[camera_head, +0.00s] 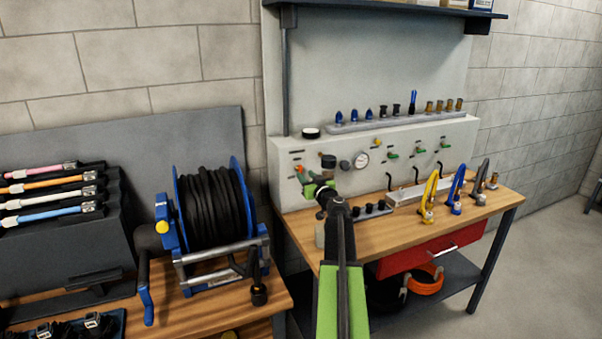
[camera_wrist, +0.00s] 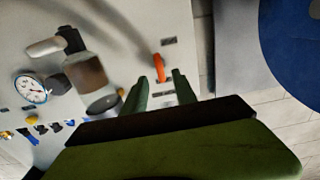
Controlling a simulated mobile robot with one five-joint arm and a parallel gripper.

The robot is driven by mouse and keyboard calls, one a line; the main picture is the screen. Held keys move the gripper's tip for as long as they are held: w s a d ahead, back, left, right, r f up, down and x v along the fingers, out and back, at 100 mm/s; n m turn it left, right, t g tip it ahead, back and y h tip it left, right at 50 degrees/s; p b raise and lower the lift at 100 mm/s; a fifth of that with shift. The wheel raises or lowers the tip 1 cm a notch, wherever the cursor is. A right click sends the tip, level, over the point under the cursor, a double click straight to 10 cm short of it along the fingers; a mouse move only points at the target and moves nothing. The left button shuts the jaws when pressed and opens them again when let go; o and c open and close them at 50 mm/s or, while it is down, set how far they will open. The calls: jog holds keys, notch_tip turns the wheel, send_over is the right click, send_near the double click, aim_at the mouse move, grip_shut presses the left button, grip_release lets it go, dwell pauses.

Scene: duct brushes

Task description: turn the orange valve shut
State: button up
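The orange valve (camera_head: 299,168) is a small handle on the left end of the pale panel. In the wrist view its orange handle (camera_wrist: 159,68) shows just ahead of the gap between my green fingertips. My gripper (camera_head: 308,184) reaches toward the panel, close to the valve in the head view. In the wrist view my gripper (camera_wrist: 160,77) is open, with one finger on each side of the handle's line. I cannot tell whether either finger touches it.
A pressure gauge (camera_head: 361,159), a black knob (camera_head: 344,165) and several green valves (camera_head: 393,155) sit on the panel to the right. A blue hose reel (camera_head: 210,205) stands at left. Yellow (camera_head: 429,195) and blue (camera_head: 456,186) tools stand on the bench.

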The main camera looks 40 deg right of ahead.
aim_at(301, 171)
jog(key=x, duration=0.4)
jog(key=shift+w+d, duration=0.15)
jog(key=shift+w, duration=0.1)
grip_shut()
